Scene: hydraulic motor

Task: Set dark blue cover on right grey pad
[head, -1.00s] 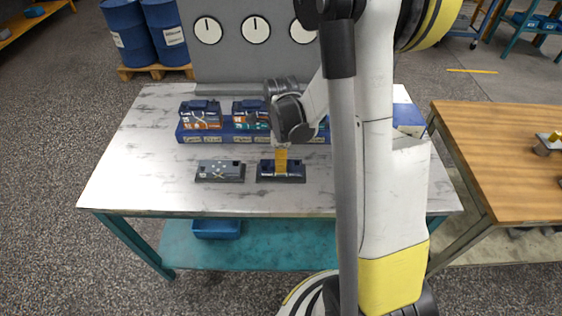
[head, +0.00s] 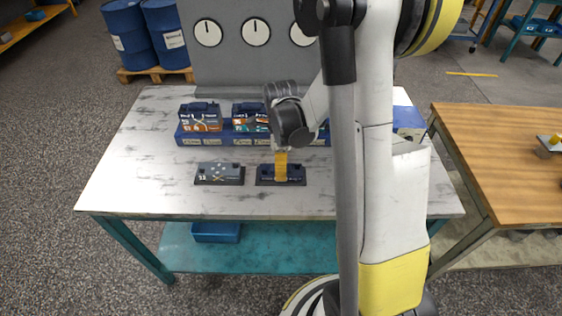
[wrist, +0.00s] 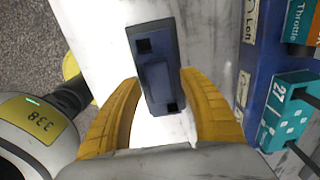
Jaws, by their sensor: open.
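The dark blue cover (wrist: 157,78) lies flat between my open fingers in the wrist view, with a raised middle and dark square recesses near its ends. In the head view the cover (head: 294,172) sits at the right pad place on the table, partly hidden by my fingers. A dark base edge (head: 280,184) shows under it; the pad itself is mostly hidden. My gripper (wrist: 160,105) is open, with one yellow finger on each side of the cover and visible gaps. It points down at the cover in the head view (head: 281,178).
A grey block with white markings (head: 219,173) lies to the left. Behind stands a blue rack (head: 222,138) with labelled modules, close to my gripper's right side in the wrist view (wrist: 252,75). The table front and left (head: 135,170) are clear.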

